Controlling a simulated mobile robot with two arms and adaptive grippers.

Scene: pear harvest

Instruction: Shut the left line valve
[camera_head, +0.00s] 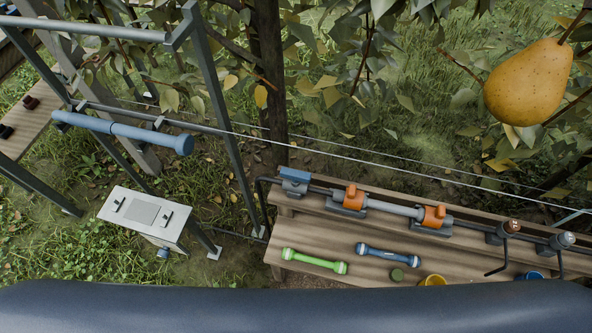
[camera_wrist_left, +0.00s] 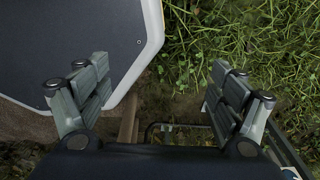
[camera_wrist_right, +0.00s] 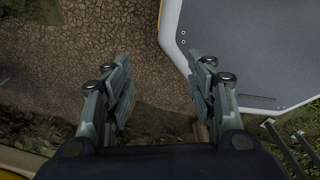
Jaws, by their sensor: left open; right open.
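A pipe line runs along the back of a wooden bench (camera_head: 340,233) in the head view. Two valve-like fittings with bent dark levers sit at its right: the left one has a brown top (camera_head: 509,227), the right one a grey top (camera_head: 564,240). Both levers hang toward the front of the bench. I cannot tell from the picture whether either is shut. My left gripper (camera_wrist_left: 160,85) is open and empty in the left wrist view, over grass. My right gripper (camera_wrist_right: 160,80) is open and empty in the right wrist view. Neither gripper shows in the head view.
The pipe carries a blue block (camera_head: 294,175) and two orange fittings (camera_head: 354,197) (camera_head: 434,215). A green tube (camera_head: 314,261) and a blue tube (camera_head: 389,254) lie on the bench. A pear (camera_head: 528,82) hangs upper right. A metal frame (camera_head: 211,110) and grey box (camera_head: 140,212) stand left.

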